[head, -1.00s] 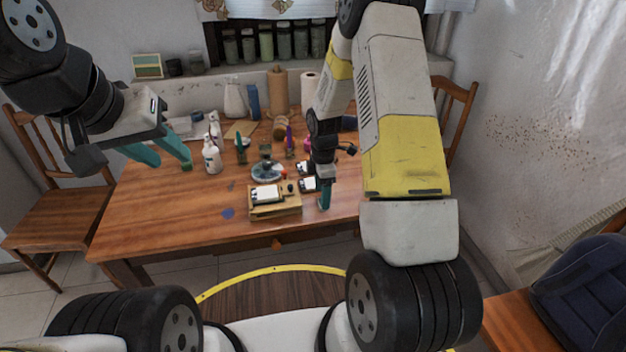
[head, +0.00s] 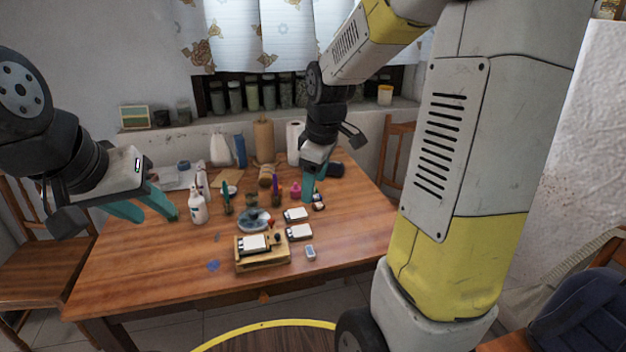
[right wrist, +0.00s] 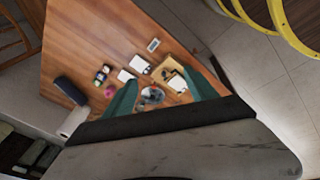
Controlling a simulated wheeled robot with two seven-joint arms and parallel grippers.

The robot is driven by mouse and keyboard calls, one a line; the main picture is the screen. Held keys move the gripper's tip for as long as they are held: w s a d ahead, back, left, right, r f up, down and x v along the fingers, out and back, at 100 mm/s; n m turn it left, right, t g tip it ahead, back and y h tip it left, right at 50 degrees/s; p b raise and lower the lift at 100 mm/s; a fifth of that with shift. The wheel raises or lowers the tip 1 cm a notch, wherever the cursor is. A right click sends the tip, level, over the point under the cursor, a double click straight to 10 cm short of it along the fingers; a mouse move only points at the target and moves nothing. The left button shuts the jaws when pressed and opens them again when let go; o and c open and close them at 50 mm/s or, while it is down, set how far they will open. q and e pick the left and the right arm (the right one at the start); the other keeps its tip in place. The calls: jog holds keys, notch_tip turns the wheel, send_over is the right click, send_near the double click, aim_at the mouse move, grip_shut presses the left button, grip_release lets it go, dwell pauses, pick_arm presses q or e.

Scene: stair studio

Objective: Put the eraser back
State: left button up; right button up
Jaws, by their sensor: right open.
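A small pale grey-blue block, probably the eraser (head: 310,253), lies on the table just right of the wooden tray (head: 262,267). It also shows in the right wrist view (right wrist: 153,44), apart from my fingers. The tray bears a white pad and small dark items. My right gripper (head: 308,198) is above the table's right part, behind the block in the head view, its teal fingers open and empty in the right wrist view (right wrist: 160,92). My left gripper (head: 150,212) is open and empty over the table's left side, left of a white bottle (head: 198,208).
White-topped items (head: 299,232) lie between the tray and my right gripper. A round glassy dish (head: 253,220) stands behind the tray. Bottles, a paper roll (head: 294,143) and jars crowd the back.

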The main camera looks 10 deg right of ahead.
jog(key=s+a+r+m+t, duration=0.1)
jog(key=s+r+m, duration=0.3)
jog(key=s, duration=0.4)
jog(key=s+r+m+t+y, duration=0.1)
jog(key=s+r+m+t, duration=0.1)
jog(key=s+r+m, duration=0.3)
jog(key=s+m, duration=0.1)
jog(key=s, duration=0.2)
jog(key=shift+s+a+r+t, duration=0.3)
jog(key=shift+s+a+t, duration=0.05)
jog(key=shift+t, duration=0.05)
